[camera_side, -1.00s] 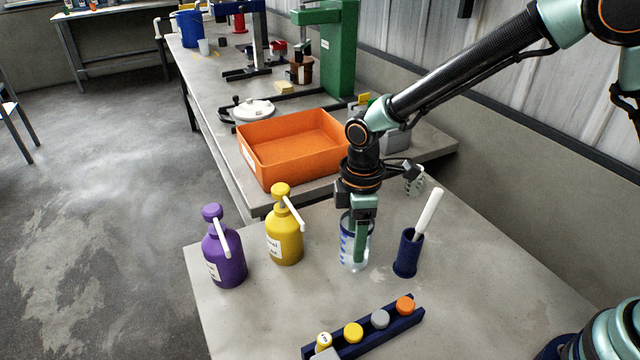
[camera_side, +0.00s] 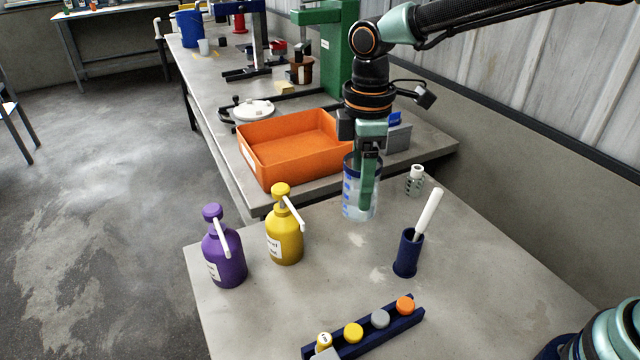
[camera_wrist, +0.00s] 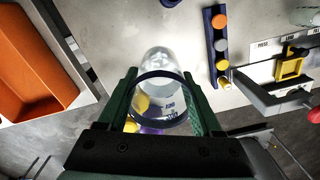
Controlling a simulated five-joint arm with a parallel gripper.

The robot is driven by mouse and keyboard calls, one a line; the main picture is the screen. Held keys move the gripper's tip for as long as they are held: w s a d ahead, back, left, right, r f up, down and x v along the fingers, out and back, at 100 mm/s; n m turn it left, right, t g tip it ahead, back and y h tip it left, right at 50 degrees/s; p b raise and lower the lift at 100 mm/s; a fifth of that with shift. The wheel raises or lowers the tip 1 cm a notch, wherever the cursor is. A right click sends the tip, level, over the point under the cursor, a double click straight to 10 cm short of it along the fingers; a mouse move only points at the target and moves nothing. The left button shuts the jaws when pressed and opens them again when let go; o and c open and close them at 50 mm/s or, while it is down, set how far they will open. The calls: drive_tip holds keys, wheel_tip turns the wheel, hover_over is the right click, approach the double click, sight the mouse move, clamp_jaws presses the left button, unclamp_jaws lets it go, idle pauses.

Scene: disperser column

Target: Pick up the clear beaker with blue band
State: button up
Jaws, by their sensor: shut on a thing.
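The clear beaker with blue band (camera_side: 351,196) is a transparent cylinder with blue markings. In the side view my gripper (camera_side: 366,190) is shut on it and holds it upright, raised above the near table behind the yellow bottle and the dark blue holder. In the wrist view the beaker (camera_wrist: 160,85) sits between the two green fingers of my gripper (camera_wrist: 160,108), its dark blue rim towards the camera. One finger covers part of the beaker in the side view.
An orange tray (camera_side: 262,153) stands behind to the left. A yellow pump bottle (camera_side: 284,238), a purple pump bottle (camera_side: 224,255), a dark blue holder (camera_side: 407,256) with a white stick, a small clear bottle (camera_side: 415,182) and a rack of coloured caps (camera_side: 378,333) stand on the near table.

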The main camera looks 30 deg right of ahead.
drive_tip(key=shift+r, duration=2.05)
drive_tip(key=d+r+m, duration=0.4)
drive_tip(key=d+m, duration=0.4)
drive_tip(key=d, duration=0.1)
drive_tip(key=d+r+m, duration=0.3)
drive_tip(key=d+m, duration=0.5)
drive_tip(key=m, duration=0.1)
wheel_tip(320, 180, down, 7)
drive_tip(key=s+n, duration=0.2)
drive_tip(key=n, duration=0.1)
drive_tip(key=w+a+n, duration=0.2)
drive_tip(key=a+n, duration=1.2)
drive_tip(key=a, duration=0.3)
drive_tip(key=shift+r, duration=0.4)
wheel_tip(320, 180, down, 20)
drive_tip(key=shift+r, duration=0.15)
